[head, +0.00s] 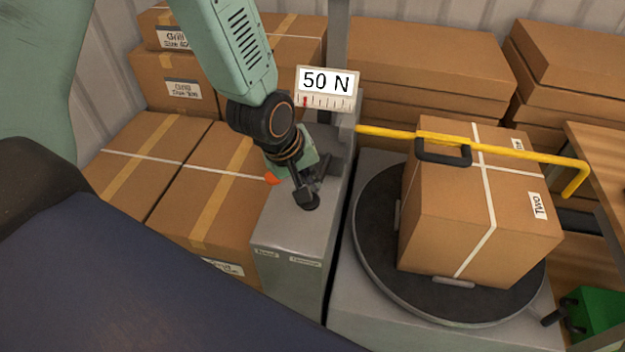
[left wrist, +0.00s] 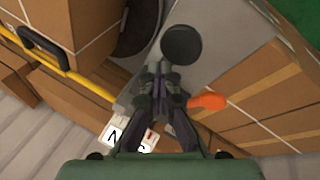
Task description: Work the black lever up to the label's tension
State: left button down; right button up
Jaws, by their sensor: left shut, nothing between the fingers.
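The label (head: 327,82) reads 50 N, above a scale with a red mark near its left end. It also shows, partly covered, in the left wrist view (left wrist: 116,134). The black lever's round knob (left wrist: 181,46) shows just past my fingertips in the left wrist view. In the head view the knob (head: 311,203) is partly hidden by my fingers. My left gripper (head: 303,190) is shut and empty, pointing down at the knob above the grey machine (head: 290,225). Whether it touches the knob I cannot tell. My right gripper is not in view.
An orange handle (head: 272,178) sits just left of my gripper. A strapped box (head: 480,200) stands on a dark turntable (head: 375,250) to the right, under a yellow bar (head: 385,132). Stacked boxes (head: 180,180) crowd the left. A green object (head: 598,312) is at lower right.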

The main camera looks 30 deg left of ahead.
pick_arm(q)
jog(key=shift+s+d+f+b, duration=0.1)
jog(key=shift+s+f+b, duration=0.25)
jog(key=shift+f, duration=0.3)
jog(key=shift+s+d+f+b, duration=0.1)
jog(key=shift+s+f+b, duration=0.15)
jog(key=shift+f+b, duration=0.35)
jog(key=shift+s+d+f+b, duration=0.1)
jog(key=shift+s+f+b, duration=0.2)
jog(key=shift+f, duration=0.45)
dwell(2.2)
dwell(0.5)
jog(key=shift+w+a+r+p, duration=0.1)
jog(key=shift+w+r+p, duration=0.15)
jog(key=shift+r+p, duration=0.35)
jog(key=shift+w+a+r+p, duration=0.1)
jog(key=shift+w+r+p, duration=0.1)
jog(key=shift+r+p, duration=0.4)
jog(key=shift+w+a+r+p, duration=0.1)
jog(key=shift+w+r+p, duration=0.2)
jog(key=shift+r+p, duration=0.15)
jog(key=shift+w+a+r+p, duration=0.1)
jog(key=shift+w+r+p, duration=0.2)
jog(key=shift+r, duration=0.2)
jog(key=shift+w+a+r+p, duration=0.1)
jog(key=shift+w+r+p, duration=0.2)
jog(key=shift+r+p, duration=0.35)
jog(key=shift+w+a+r+p, duration=0.1)
jog(key=shift+w+r+p, duration=0.15)
jog(key=shift+r+p, duration=0.4)
